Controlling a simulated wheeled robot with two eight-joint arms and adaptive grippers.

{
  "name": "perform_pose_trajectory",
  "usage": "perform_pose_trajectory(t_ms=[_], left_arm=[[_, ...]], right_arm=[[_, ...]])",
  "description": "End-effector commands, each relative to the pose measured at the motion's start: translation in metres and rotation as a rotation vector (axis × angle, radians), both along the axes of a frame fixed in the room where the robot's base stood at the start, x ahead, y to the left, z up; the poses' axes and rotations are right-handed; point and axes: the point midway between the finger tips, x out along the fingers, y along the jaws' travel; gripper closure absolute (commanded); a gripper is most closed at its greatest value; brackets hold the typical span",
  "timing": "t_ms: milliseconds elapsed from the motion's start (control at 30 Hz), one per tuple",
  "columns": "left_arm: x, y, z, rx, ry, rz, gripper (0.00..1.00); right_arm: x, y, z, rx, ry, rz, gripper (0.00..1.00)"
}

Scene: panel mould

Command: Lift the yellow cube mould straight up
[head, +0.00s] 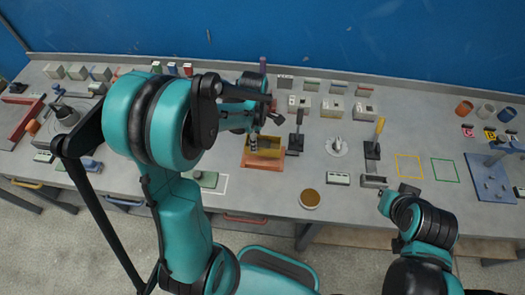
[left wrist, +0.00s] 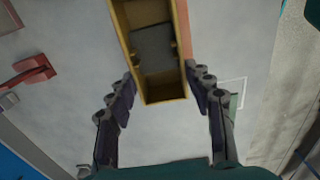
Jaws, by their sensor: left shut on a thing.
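The yellow cube mould (head: 268,153) is an open-topped box near the middle of the bench in the head view, by an orange-brown plate (head: 262,164). My left gripper (head: 257,132) reaches it from above. In the left wrist view the mould (left wrist: 164,92) lies between the fingers of my left gripper (left wrist: 160,76), which is shut on its two side walls. A dark grey block (left wrist: 153,48) shows inside it. I cannot tell whether the mould is clear of the plate. My right gripper (head: 408,189) is at the front right of the bench, away from the mould; its fingers are unclear.
A dark upright tool (head: 296,140) stands close to the right of the mould. A brown disc (head: 309,198) lies in front. Yellow (head: 409,166) and green (head: 445,170) outlined squares are bare.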

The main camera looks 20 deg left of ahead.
Motion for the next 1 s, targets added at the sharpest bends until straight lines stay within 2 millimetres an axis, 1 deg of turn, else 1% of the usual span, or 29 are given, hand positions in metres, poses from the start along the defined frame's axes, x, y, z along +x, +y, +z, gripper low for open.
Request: perform_pose_trajectory(t_ms=[33,500,1000], left_arm=[[0.0,0.0,0.004,0.0,0.0,0.0,0.83],[0.0,0.0,0.023,0.0,0.0,0.0,0.83],[0.0,0.001,0.026,0.0,0.0,0.002,0.83]], right_arm=[[0.0,0.0,0.003,0.0,0.0,0.0,1.0],[0.0,0.0,0.017,0.0,0.0,0.0,1.0],[0.0,0.0,0.019,0.0,0.0,0.0,1.0]])
